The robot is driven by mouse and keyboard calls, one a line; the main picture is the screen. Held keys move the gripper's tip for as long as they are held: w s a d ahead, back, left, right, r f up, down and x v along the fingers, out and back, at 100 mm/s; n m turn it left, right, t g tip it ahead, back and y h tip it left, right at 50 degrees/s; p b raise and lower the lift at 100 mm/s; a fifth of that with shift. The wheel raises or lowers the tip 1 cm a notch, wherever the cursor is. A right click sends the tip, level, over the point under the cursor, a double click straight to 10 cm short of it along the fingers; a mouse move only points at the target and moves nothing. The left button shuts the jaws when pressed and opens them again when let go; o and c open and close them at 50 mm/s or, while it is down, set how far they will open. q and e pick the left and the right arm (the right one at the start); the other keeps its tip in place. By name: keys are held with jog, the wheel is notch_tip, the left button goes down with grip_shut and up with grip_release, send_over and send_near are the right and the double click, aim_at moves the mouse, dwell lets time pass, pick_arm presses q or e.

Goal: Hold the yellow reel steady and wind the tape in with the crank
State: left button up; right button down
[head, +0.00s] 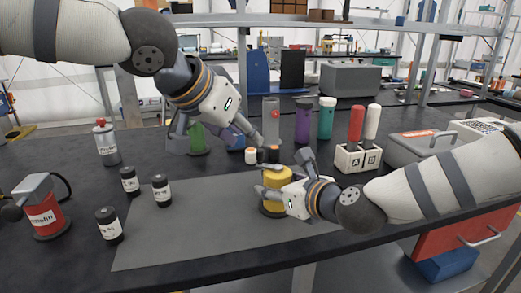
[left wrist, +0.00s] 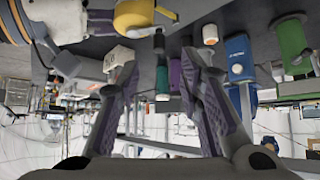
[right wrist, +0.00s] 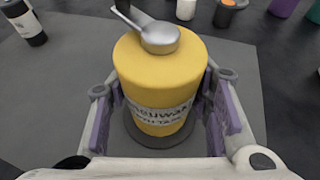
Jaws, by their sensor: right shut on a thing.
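The yellow reel (head: 275,179) stands upright on the grey mat. It also shows in the left wrist view (left wrist: 133,14) and the right wrist view (right wrist: 160,75), with dark lettering on a pale band. A silver crank (right wrist: 160,38) sits on its top, its arm pointing to the upper left in the right wrist view. My right gripper (head: 277,190) is shut on the reel, one finger on each side. My left gripper (head: 220,140) is open and empty, above the table to the left of and behind the reel. The tape itself cannot be made out.
Green, purple and teal bottles (head: 326,118) and a white block with handled tools (head: 357,157) stand farther back. Dark bottles (head: 161,190) stand left. The front of the grey mat (head: 200,240) is clear.

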aim_at(260, 150)
pick_arm(q)
jog(key=x, duration=0.8)
jog(key=shift+w+d+f, duration=0.1)
jog(key=shift+w, duration=0.05)
grip_shut()
